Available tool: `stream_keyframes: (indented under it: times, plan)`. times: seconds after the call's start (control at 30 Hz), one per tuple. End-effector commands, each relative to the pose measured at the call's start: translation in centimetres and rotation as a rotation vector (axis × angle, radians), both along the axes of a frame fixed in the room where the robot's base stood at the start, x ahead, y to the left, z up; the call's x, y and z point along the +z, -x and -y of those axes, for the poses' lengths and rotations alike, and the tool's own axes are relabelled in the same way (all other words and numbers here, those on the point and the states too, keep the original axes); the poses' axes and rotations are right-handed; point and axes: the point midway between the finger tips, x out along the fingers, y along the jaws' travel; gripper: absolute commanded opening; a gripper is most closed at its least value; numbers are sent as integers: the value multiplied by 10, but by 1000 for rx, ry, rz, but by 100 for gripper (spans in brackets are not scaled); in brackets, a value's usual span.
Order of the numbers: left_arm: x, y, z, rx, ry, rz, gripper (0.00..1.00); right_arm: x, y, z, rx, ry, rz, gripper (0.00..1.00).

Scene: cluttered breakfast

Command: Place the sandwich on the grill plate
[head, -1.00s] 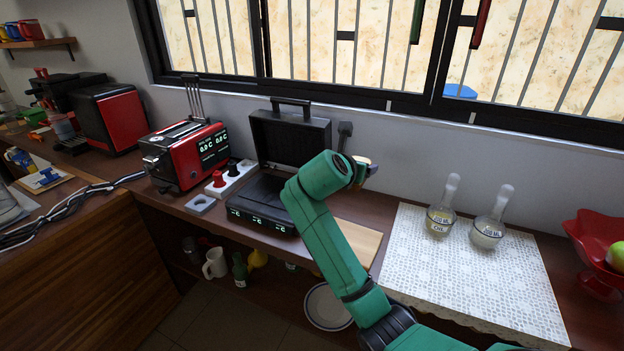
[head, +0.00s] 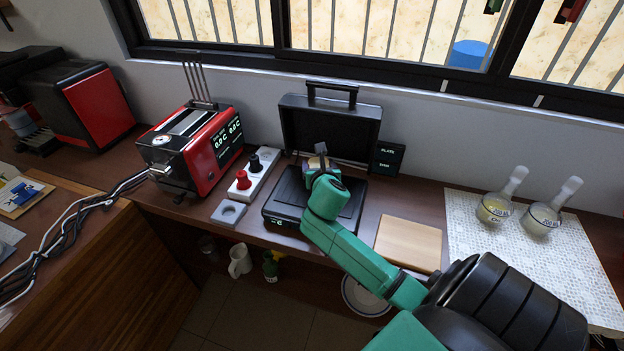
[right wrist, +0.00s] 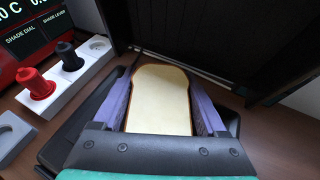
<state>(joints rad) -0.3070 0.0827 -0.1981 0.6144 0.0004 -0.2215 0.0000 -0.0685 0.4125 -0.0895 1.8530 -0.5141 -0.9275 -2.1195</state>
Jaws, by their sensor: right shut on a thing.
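The grill (head: 318,205) stands on the counter against the wall with its black lid (head: 330,128) up. Its dark lower plate (head: 345,206) is partly hidden by my right arm. My right gripper (right wrist: 160,100) is shut on the sandwich (right wrist: 160,102), whose pale bread face and brown crust show between the two fingers in the right wrist view. In the head view the right gripper (head: 318,165) is over the grill plate, in front of the raised lid, and the sandwich is mostly hidden there. I cannot tell whether the sandwich touches the plate. My left gripper is not in view.
A red toaster (head: 195,145) and a power strip (head: 250,180) with red and black plugs stand left of the grill. A wooden board (head: 408,242) lies to its right, bare. Two flasks (head: 497,207) stand on a patterned mat (head: 470,250) further right.

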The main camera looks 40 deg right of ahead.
Motion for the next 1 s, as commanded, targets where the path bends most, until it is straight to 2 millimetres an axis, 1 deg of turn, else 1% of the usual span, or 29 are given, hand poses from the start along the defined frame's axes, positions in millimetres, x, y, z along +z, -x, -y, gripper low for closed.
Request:
stream_keyframes:
  times: [0.03,0.1,0.17,0.2,0.27,0.3,0.43,0.6,0.63,0.67,0.7,0.9,1.0]
  plan:
    - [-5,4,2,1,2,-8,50,-10,0,0,-1,-1,-1,17]
    - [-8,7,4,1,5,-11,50,-20,0,0,-2,-2,0,17]
    - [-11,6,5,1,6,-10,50,-31,0,0,-1,-2,-1,17]
    - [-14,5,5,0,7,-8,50,-40,0,0,-3,-3,-1,17]
    - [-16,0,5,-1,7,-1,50,-49,0,0,-3,-1,0,17]
    - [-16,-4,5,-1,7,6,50,-51,0,0,0,0,1,17]
    - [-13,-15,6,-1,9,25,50,-49,-1,0,-1,2,2,17]
    - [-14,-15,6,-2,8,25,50,-52,-1,0,-1,1,1,17]
    - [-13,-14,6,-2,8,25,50,-52,-1,0,-2,2,1,82]
    - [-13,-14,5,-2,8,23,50,-52,-1,0,-1,1,2,94]
    - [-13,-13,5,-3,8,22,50,-52,0,0,-1,1,2,100]
    - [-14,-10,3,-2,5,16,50,-52,-1,0,-1,1,2,100]
    - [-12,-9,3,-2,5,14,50,-47,0,0,0,0,2,100]
